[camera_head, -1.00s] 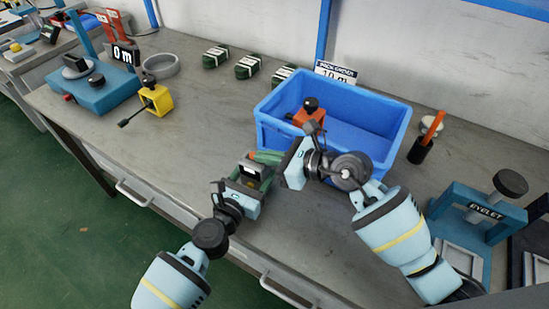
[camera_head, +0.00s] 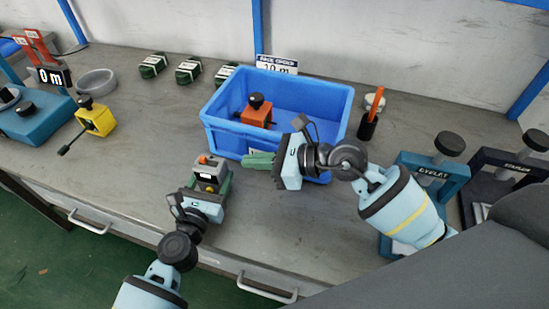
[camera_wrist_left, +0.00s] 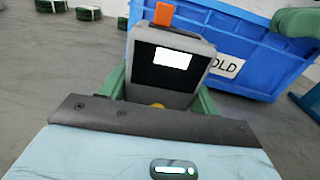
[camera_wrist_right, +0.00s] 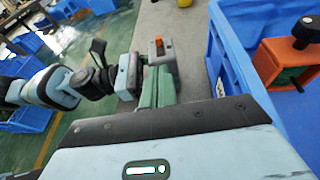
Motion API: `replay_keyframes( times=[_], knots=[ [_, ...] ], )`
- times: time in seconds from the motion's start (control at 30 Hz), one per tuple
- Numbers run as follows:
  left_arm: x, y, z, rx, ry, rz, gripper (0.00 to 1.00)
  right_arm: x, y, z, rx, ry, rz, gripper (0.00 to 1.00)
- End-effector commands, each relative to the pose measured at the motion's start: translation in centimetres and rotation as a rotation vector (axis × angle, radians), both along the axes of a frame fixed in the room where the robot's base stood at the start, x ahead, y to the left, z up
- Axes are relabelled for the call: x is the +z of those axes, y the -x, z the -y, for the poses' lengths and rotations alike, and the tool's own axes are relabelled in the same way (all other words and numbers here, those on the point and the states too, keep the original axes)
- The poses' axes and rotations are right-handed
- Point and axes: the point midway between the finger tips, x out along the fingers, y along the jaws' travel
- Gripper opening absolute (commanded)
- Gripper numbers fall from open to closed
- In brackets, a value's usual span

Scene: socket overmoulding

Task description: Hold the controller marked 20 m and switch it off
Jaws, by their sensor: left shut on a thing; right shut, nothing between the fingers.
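The controller (camera_head: 207,175) is a small grey box with a dark face, a white label and an orange switch (camera_head: 203,159) on top. My left gripper (camera_head: 211,182) is shut on it and holds it in front of the blue bin. The left wrist view shows the controller (camera_wrist_left: 168,75) between green fingers, its label too bright to read. My right gripper (camera_head: 258,160) is shut and empty, to the right of the controller and apart from it. In the right wrist view the switch (camera_wrist_right: 159,47) shows beyond the green fingertips.
The blue bin (camera_head: 228,141), holding an orange clamp (camera_head: 257,115), stands close behind both grippers. Green coils (camera_head: 188,70) lie at the back. A yellow clamp (camera_head: 97,120) stands left, an eyelet press (camera_head: 435,172) right. The table front left of the controller is clear.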

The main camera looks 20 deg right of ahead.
Motion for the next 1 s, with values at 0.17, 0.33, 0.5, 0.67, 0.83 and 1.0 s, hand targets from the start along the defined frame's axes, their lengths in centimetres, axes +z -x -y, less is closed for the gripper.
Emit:
replay_keyframes(
  times=[0.17,0.33,0.5,0.67,0.83,1.0],
  knots=[
    [-0.1,0.0,-0.1,0.001,-0.001,-0.001,0.36,0.8,1.5,2.4,0.000,0.001,-0.002,0.00],
    [-0.1,0.0,-0.1,0.002,-0.001,-0.001,0.36,1.3,2.2,3.6,0.000,0.000,-0.001,0.00],
    [-0.1,0.0,-0.1,0.002,-0.001,-0.001,0.36,1.4,2.4,3.8,0.000,0.000,-0.001,0.00],
    [-0.1,0.0,-0.1,0.002,-0.001,-0.001,0.36,1.4,2.4,3.8,0.000,-0.001,-0.001,0.00],
    [-0.1,0.0,-0.1,0.002,-0.001,-0.001,0.66,1.4,2.3,3.8,0.000,-0.001,-0.001,0.00],
    [0.0,0.0,-0.1,0.002,-0.001,-0.001,0.87,1.4,2.3,3.8,0.000,-0.001,-0.001,0.00]
  ],
)
